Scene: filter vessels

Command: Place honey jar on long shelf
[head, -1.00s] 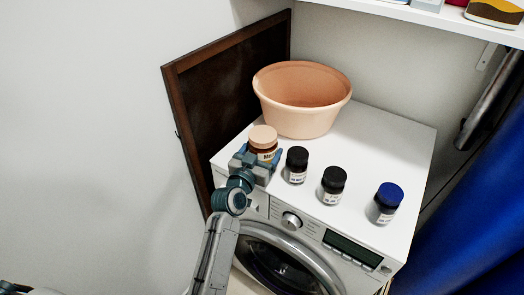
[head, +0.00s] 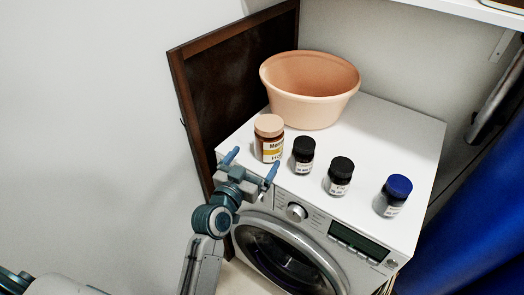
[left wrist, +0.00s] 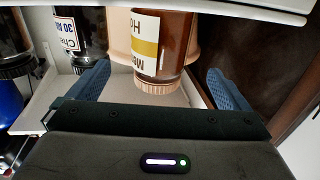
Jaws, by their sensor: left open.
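The honey jar (head: 269,140), brown-orange with a peach lid and a white and yellow label, stands upright on the washing machine's white top near its front left corner. My left gripper (head: 252,164) is open and empty, just in front of the jar and apart from it. In the left wrist view the jar (left wrist: 163,50) appears upside down, beyond and between the two blue fingers (left wrist: 158,90). Only a piece of the white long shelf (head: 475,10) shows at the top right in the head view. My right gripper is not in view.
Two black-lidded jars (head: 303,156) (head: 339,177) and a blue-lidded jar (head: 393,197) stand in a row right of the honey jar. A peach basin (head: 310,105) sits behind. A dark framed board (head: 230,90) leans at the left. The machine top's right rear is clear.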

